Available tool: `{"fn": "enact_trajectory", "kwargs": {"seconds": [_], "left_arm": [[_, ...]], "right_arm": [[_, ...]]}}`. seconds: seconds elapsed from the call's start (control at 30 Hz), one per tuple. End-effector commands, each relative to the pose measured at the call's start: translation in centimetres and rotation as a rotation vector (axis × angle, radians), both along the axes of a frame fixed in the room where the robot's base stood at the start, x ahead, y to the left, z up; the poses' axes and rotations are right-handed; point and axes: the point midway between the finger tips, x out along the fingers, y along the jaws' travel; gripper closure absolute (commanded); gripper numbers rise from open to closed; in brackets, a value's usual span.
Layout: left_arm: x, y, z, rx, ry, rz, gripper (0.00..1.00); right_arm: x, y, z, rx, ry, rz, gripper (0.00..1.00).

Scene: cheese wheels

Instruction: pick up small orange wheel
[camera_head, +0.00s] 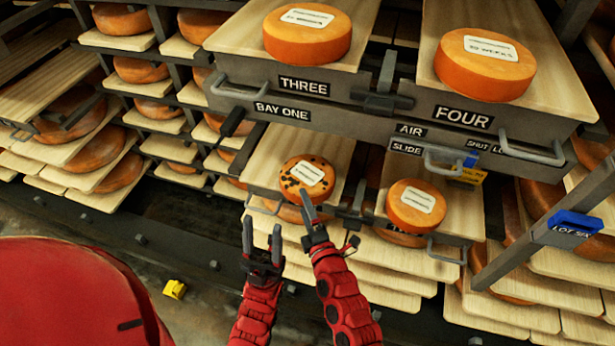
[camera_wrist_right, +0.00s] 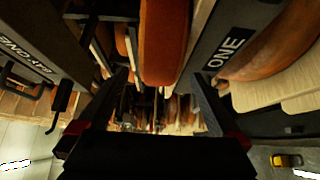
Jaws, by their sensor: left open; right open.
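A small plain orange wheel (camera_head: 414,207) with a white label lies flat on the right lower board. An orange wheel with dark spots and a white label (camera_head: 307,180) lies on the left lower board. My right gripper (camera_head: 329,222) is open and empty just in front of the spotted wheel, left of the plain one. My left gripper (camera_head: 263,240) is open and empty, lower and further left. In the right wrist view an orange wheel's edge (camera_wrist_right: 164,45) shows beyond the open fingers (camera_wrist_right: 163,98); I cannot tell which wheel it is.
Large orange wheels (camera_head: 307,36) (camera_head: 485,66) sit on upper boards marked THREE and FOUR. Metal handles (camera_head: 453,163) jut from the rack's front. Racks of wheels (camera_head: 140,70) stand at left. A yellow block (camera_head: 174,289) lies on the floor. A blue LOT SIX tag (camera_head: 572,224) is at right.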

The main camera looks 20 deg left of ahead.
Motion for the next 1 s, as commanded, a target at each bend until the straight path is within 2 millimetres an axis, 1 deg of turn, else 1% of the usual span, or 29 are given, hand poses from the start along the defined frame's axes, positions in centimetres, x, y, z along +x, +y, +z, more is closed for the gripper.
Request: {"fn": "enact_trajectory", "kwargs": {"seconds": [0.03, 0.1, 0.2, 0.47, 0.5, 0.57, 0.7, 0.77, 0.8, 0.87, 0.9, 0.97, 1.0], "left_arm": [[0.0, 0.0, 0.4, 0.000, 0.000, 0.000, 0.50], [0.0, 0.0, 0.4, 0.000, 0.000, 0.000, 0.50], [0.0, 0.0, 0.5, 0.000, 0.000, 0.000, 0.50], [0.0, 0.0, 0.5, 0.000, 0.000, 0.000, 0.50], [0.0, 0.0, 0.5, 0.000, 0.000, 0.000, 0.50], [0.0, 0.0, 0.5, 0.000, 0.000, 0.000, 0.50], [0.0, 0.0, 0.5, 0.000, 0.000, 0.000, 0.50], [0.0, 0.0, 0.5, 0.000, 0.000, 0.000, 0.50], [0.0, 0.0, 0.5, 0.000, 0.000, 0.000, 0.50], [0.0, 0.0, 0.5, 0.000, 0.000, 0.000, 0.50], [0.0, 0.0, 0.5, 0.000, 0.000, 0.000, 0.50], [0.0, 0.0, 0.5, 0.000, 0.000, 0.000, 0.50], [0.0, 0.0, 0.5, 0.000, 0.000, 0.000, 0.50]], "right_arm": [[0.6, 0.5, 0.3, 0.003, -0.002, 0.001, 0.00], [1.4, 1.1, 0.2, 0.003, -0.004, 0.001, 0.00], [2.1, 1.5, 0.1, 0.003, -0.003, 0.000, 0.00], [2.4, 1.6, 0.1, 0.002, -0.003, -0.001, 0.00], [2.4, 1.6, 0.1, 0.002, -0.003, -0.001, 0.02], [2.4, 1.6, 0.1, 0.002, -0.003, -0.001, 0.13], [2.4, 1.6, 0.1, 0.002, -0.003, -0.001, 0.38], [2.4, 1.6, 0.0, 0.002, -0.003, -0.001, 0.49], [2.4, 1.6, 0.0, 0.002, -0.003, -0.001, 0.56], [2.4, 1.6, 0.0, 0.002, -0.003, -0.001, 0.67], [2.4, 1.6, 0.0, 0.002, -0.003, -0.001, 0.74], [2.4, 1.6, 0.0, 0.002, -0.003, -0.001, 0.85], [2.4, 1.6, 0.0, 0.002, -0.003, -0.001, 0.92]]}}
